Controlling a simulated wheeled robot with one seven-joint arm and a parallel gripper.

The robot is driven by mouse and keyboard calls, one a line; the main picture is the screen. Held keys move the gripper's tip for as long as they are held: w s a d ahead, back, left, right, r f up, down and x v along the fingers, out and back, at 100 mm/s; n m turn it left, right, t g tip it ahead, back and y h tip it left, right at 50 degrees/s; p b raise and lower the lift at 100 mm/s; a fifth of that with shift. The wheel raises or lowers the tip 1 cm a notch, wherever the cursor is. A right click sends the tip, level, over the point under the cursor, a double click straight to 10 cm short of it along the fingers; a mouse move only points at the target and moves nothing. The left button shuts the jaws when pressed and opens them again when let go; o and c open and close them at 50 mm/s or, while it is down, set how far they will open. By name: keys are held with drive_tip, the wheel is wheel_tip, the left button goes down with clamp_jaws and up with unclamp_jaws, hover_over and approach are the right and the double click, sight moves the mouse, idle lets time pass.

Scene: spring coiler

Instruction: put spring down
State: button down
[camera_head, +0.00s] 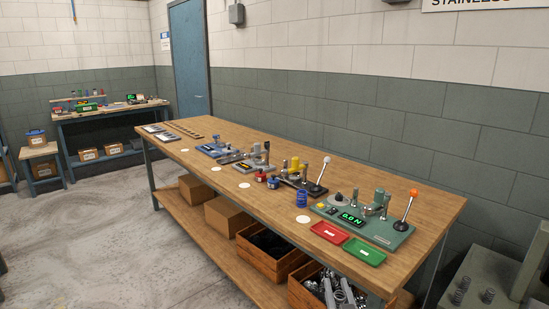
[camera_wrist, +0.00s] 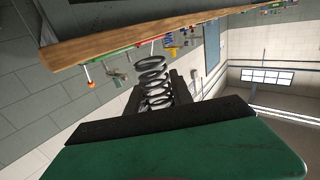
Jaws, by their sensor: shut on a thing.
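A dark coil spring (camera_wrist: 152,76) sits between the two black fingers of my gripper (camera_wrist: 157,94) in the wrist view. My gripper is shut on it, and the spring's coils stick out beyond the fingers. In this tilted view the workbench top is above and beyond the spring, apart from it. In the head view the wooden workbench (camera_head: 232,125) stands along the wall. A red tray (camera_head: 330,232) and a green tray (camera_head: 364,252) lie on its near right part. My gripper and the held spring are not seen in the head view.
A green tester (camera_head: 380,226) with an orange-knobbed lever stands behind the trays. A blue coil (camera_head: 302,201) and a white round spot (camera_head: 303,219) are left of them. Other fixtures line the bench. Bare wood shows right of the tester.

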sight(339, 292)
wheel_tip(339, 292, up, 9)
drive_tip(key=p, duration=0.6)
drive_tip(key=f, duration=0.1)
drive_tip(key=s+f, duration=0.1)
drive_tip(key=f, duration=0.1)
drive_tip(key=s+f, duration=0.1)
drive_tip(key=shift+s+f, duration=0.15)
drive_tip(key=r, duration=0.2)
drive_tip(key=s+r, duration=0.1)
drive_tip(key=r, duration=0.1)
drive_tip(key=s+r, duration=0.1)
drive_tip(key=r, duration=0.1)
drive_tip(key=shift+r, duration=0.25)
